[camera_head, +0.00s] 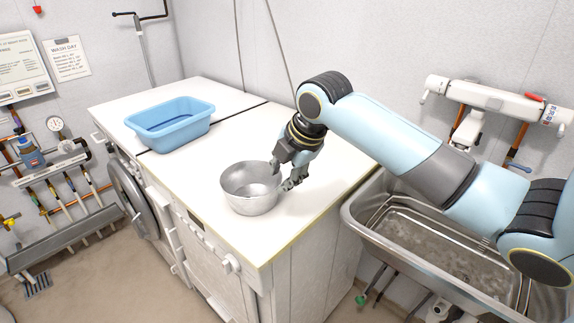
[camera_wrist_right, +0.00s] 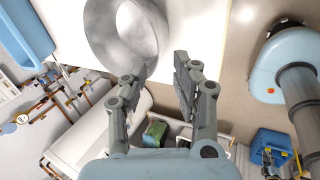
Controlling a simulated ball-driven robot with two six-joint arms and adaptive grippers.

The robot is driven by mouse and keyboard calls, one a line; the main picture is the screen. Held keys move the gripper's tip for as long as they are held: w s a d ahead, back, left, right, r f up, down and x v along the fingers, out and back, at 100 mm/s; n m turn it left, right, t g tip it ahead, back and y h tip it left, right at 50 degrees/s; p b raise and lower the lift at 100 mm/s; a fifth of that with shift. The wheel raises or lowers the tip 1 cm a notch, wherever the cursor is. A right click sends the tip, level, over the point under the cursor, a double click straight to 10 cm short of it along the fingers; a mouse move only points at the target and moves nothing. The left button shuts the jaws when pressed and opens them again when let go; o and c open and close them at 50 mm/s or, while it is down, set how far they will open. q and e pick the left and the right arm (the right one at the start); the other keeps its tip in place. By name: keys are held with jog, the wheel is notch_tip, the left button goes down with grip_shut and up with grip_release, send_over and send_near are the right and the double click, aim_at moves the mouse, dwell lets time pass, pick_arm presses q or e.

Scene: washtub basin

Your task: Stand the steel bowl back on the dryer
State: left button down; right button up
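The steel bowl (camera_head: 250,190) stands upright on the near white appliance top (camera_head: 300,215), close to its front edge. It also shows at the top of the right wrist view (camera_wrist_right: 103,35). My right gripper (camera_head: 285,176) is at the bowl's right side, by the rim. In the wrist view my right gripper (camera_wrist_right: 160,68) has its two fingers apart, with a clear gap between them. One finger lies close to the bowl's wall and the other is outside it; contact cannot be told. My left gripper is not in view.
A blue plastic basin (camera_head: 170,123) stands on the far part of the white top. A steel sink (camera_head: 352,213) is to the right, below my right arm. Free room lies on the top behind the bowl and in front of the gripper.

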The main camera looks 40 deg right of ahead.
jog(key=v, duration=0.3)
jog(key=shift+s+r, duration=0.15)
jog(key=shift+r, duration=0.1)
